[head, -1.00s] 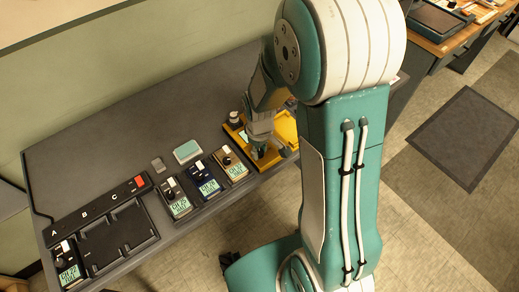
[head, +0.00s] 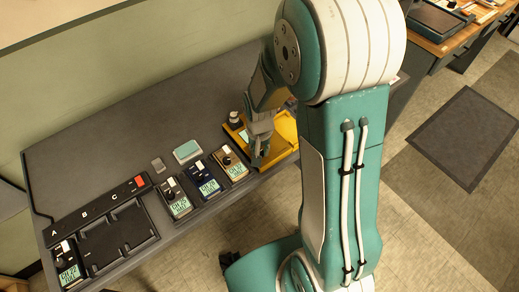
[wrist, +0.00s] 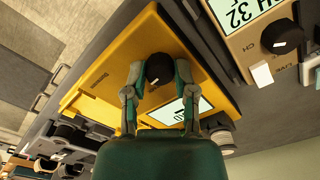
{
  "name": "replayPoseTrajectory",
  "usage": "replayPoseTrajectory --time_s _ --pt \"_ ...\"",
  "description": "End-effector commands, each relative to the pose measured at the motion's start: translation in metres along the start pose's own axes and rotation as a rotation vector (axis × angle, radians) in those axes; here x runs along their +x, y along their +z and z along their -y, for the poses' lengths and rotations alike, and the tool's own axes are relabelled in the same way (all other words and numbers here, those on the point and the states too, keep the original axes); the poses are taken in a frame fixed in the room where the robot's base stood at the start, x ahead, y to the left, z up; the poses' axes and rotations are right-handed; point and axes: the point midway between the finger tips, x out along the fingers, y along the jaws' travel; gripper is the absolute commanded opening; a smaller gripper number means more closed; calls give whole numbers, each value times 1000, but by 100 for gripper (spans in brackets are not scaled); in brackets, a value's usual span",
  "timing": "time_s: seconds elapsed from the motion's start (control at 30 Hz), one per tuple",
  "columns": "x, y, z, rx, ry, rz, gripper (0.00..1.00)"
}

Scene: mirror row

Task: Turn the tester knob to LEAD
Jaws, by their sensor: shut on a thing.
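The yellow tester (head: 286,126) lies on the dark bench, to the right of a row of handheld units. In the wrist view its yellow face (wrist: 112,75) fills the middle, with a dark round knob (wrist: 158,68) carrying a short pale mark. My gripper (head: 259,164) points down at the tester. In the wrist view my gripper (wrist: 157,75) has one finger on each side of the knob, shut on it. A pale display (wrist: 178,112) on the tester is partly covered by a finger. I cannot read a LEAD label or tell the knob's setting.
Tan (head: 231,163), blue (head: 204,181) and black (head: 174,199) handheld units stand left of the tester. A black lettered rack (head: 152,222) is farther left. A teal-topped block (head: 187,151) lies behind the units. A dark-capped cylinder (head: 235,120) stands close to the tester. The bench's back is clear.

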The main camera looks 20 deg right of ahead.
Motion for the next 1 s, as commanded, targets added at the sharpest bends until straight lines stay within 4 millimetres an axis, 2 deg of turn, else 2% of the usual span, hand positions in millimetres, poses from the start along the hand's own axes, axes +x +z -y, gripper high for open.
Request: replayPoseTrajectory --time_s 0.3,0.83,0.87,0.9,0.93,1.0 --pt "0 -1 1 111 -1 -2 0" --pt "0 -1 1 131 -2 -2 0" --pt "0 -1 1 131 -2 -2 49" --pt "0 0 1 131 -1 -1 67" --pt "0 0 1 131 -1 -1 70" --pt "0 0 0 130 -1 -1 70"
